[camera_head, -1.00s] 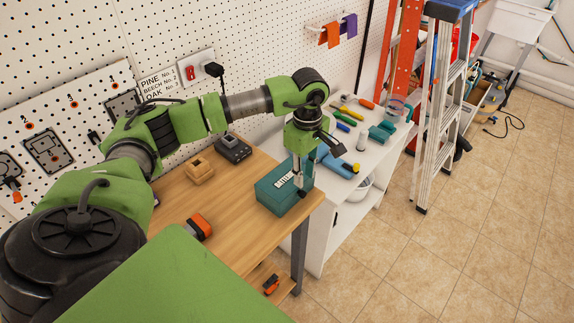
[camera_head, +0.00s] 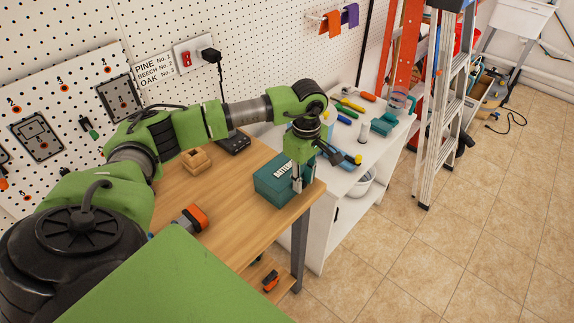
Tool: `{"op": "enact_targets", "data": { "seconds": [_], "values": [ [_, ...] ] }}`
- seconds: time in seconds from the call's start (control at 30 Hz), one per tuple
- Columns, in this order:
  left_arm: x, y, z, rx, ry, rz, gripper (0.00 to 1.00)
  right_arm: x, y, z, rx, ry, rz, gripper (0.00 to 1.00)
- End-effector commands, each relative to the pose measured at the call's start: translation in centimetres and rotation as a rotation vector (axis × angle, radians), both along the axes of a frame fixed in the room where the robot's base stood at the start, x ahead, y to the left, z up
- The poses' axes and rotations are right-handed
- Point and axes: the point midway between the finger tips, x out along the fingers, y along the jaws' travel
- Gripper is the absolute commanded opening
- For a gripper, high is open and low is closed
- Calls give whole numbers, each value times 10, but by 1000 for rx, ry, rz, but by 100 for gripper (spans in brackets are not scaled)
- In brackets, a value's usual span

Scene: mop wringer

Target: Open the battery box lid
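The teal battery box (camera_head: 275,187) stands on the wooden workbench near its right end. A white label with dark letters is on its top, and the lid looks closed. My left gripper (camera_head: 299,187) points down at the box's right side, its fingers close to the box's edge. I cannot tell whether the fingers touch the box, and the gap between them is too small to judge. My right gripper is not in view.
An orange and grey tool (camera_head: 191,219), a wooden block (camera_head: 196,161) and a dark device (camera_head: 235,143) are on the wooden workbench (camera_head: 222,216). A white shelf table (camera_head: 340,183) with several hand tools stands to the right. A ladder (camera_head: 447,100) stands beyond it.

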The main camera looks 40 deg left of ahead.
Motion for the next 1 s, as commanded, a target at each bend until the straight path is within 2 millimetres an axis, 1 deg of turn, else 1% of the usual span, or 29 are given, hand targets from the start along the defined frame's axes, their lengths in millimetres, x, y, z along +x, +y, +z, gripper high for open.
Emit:
{"op": "enact_targets", "data": {
  "seconds": [0.03, 0.1, 0.13, 0.37, 0.8, 1.0],
  "values": [
    [0, 0, 0, 0, 0, 0, 24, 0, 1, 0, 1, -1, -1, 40],
    [0, 0, 0, 0, 0, 0, 7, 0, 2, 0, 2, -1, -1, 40],
    [0, 0, 0, 0, 0, 0, 5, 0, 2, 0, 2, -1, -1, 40],
    [0, 0, 2, 0, 0, 0, 5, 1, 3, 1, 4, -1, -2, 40],
    [1, 9, 25, 2, -1, 2, 5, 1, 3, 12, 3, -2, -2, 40],
    [1, 10, 27, 2, -1, 2, 5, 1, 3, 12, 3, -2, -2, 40]
  ]
}}
